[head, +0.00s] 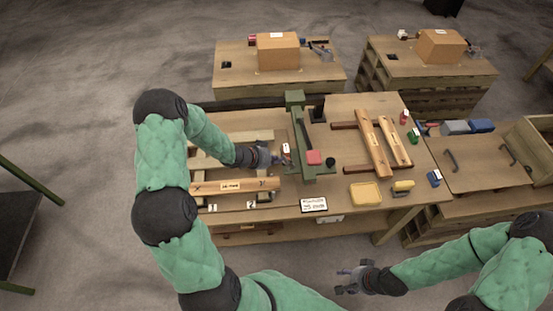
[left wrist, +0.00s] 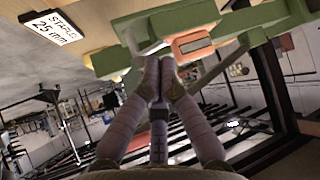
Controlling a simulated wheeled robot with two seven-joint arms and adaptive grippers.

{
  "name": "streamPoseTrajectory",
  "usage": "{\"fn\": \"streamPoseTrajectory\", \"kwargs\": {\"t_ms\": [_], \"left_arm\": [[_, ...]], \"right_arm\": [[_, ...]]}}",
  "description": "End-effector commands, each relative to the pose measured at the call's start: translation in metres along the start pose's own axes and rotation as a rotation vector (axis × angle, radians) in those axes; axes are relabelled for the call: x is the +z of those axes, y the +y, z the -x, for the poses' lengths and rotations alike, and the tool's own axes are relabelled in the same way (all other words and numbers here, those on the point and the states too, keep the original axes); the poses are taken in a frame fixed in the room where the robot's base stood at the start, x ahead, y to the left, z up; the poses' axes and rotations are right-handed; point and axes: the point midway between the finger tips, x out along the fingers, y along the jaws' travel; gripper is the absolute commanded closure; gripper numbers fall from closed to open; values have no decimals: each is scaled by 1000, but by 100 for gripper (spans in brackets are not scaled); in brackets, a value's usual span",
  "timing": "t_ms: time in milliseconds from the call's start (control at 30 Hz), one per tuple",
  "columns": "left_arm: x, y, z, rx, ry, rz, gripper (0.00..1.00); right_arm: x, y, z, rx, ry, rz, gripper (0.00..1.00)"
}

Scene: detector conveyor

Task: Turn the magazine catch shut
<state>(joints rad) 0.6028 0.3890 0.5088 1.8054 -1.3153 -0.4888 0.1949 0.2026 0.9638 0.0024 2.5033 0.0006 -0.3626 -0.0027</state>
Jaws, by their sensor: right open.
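A green stapler machine (head: 297,118) stands on the middle table. In the left wrist view its green body (left wrist: 178,20) fills the top, with an orange-red block set in it (left wrist: 192,42). A bent grey metal lever (left wrist: 132,43), which looks like the magazine catch, sticks out below the body. My left gripper (head: 284,158) is at the machine's left side. In the left wrist view its fingertips (left wrist: 158,65) are together right at the lever's end; whether they touch it is unclear. My right gripper (head: 350,279) is open and empty, in front of the table.
A wooden piece (head: 235,186) lies at the table's left front. A sign reading "25 mm" (head: 314,205) stands at the front edge.

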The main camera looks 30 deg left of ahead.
Motion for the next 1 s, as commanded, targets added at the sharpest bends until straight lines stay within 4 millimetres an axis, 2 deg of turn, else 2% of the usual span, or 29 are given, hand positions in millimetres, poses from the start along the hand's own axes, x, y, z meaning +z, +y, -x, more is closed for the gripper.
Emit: {"fn": "streamPoseTrajectory", "kwargs": {"t_ms": [1000], "left_arm": [[-6,-8,-6,1,0,1,100]], "right_arm": [[1,-8,24,0,0,0,51]]}}
